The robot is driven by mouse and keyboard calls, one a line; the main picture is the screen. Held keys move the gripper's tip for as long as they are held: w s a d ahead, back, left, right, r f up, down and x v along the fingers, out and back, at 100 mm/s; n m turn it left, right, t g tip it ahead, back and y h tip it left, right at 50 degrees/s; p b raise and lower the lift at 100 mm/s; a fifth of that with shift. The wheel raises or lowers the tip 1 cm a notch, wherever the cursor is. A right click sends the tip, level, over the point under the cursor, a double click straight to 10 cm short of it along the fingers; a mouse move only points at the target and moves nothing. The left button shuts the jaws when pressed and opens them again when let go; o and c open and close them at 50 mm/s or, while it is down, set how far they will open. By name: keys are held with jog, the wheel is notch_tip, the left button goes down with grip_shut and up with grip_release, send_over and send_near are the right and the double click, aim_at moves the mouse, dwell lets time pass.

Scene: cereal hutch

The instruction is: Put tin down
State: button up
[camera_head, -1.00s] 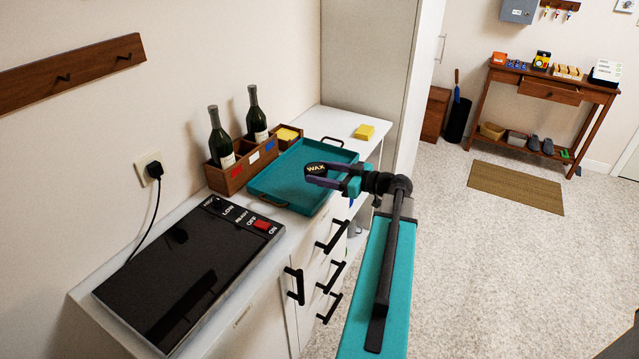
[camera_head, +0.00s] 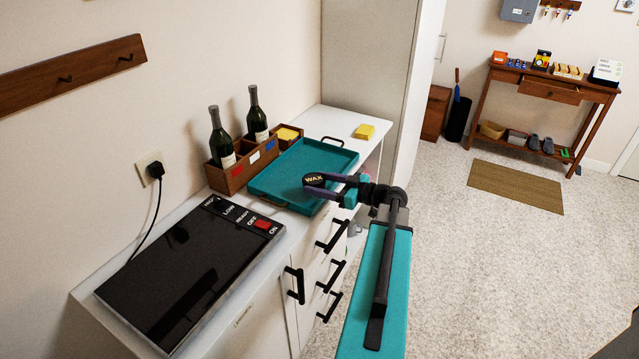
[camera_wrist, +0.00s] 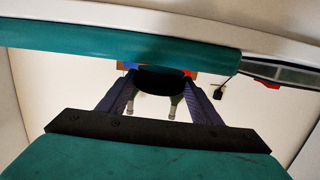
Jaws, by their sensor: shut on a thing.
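A small dark round tin marked WAX (camera_head: 314,180) is held between the fingers of my gripper (camera_head: 318,184). In the head view the tin shows in front of the teal tray (camera_head: 262,186), near its right side. In the wrist view the tin (camera_wrist: 158,80) is a dark shape between the purple fingers (camera_wrist: 160,92), and the teal tray (camera_wrist: 110,42) edge crosses above it. I cannot tell exactly how high the tin is over the tray; no contact is clear.
A wooden crate (camera_head: 236,178) with two dark bottles stands behind the tray. A black hotplate (camera_head: 185,262) with a red switch lies to the left. A yellow block (camera_head: 364,132) sits on the white counter (camera_head: 340,116) at the back. The tray floor looks clear.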

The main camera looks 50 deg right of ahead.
jog(key=shift+f, duration=0.45)
jog(key=o, duration=1.1)
jog(key=shift+r, duration=0.1)
jog(key=shift+r, duration=0.35)
jog(key=shift+s+r, duration=0.2)
jog(key=b+v, duration=0.2)
jog(key=v, duration=0.9)
jog(key=shift+s, duration=0.3)
